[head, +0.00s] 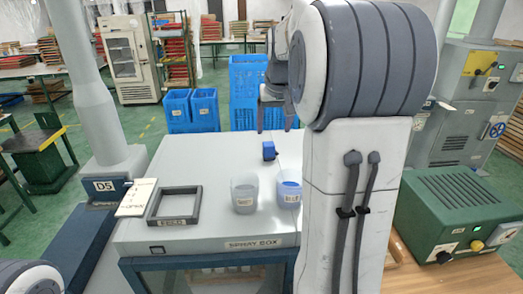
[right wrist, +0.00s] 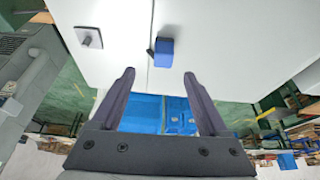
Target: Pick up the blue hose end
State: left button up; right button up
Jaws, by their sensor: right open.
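The blue hose end (head: 269,151) is a small blue block on the white top of the spray box (head: 190,158), near its back edge. In the right wrist view the blue hose end (right wrist: 164,52) lies just beyond the fingertips, with a thin dark line running from it across the white top. My right gripper (head: 275,117) is above and behind it in the head view, partly hidden by my own arm. In the right wrist view my right gripper (right wrist: 158,78) is open, with nothing between its fingers. My left gripper is out of view.
A grey cup (head: 244,196) and a cup with blue paint (head: 289,190) stand in front of the hose end. A dark square frame (head: 161,220) and a card (head: 136,197) lie to the left. Blue crates (head: 243,78) stand behind the box. A green control box (head: 450,205) is at right.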

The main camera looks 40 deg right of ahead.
aim_at(269, 144)
jog(key=x, duration=0.2)
jog(key=p+x, duration=0.1)
jog(key=x, duration=0.1)
jog(key=shift+w+a, duration=0.2)
jog(key=shift+w, duration=0.1)
jog(key=shift+w+f+p, duration=0.1)
jog(key=shift+f+p, duration=0.15)
jog(key=shift+p, duration=0.15)
jog(key=p+x, duration=0.2)
jog(key=x, duration=0.2)
jog(key=shift+w+f+p, duration=0.1)
jog(key=shift+f+p, duration=0.05)
jog(key=shift+p, duration=0.15)
jog(key=shift+d+f, duration=0.1)
jog(key=shift+f, duration=0.1)
grip_shut()
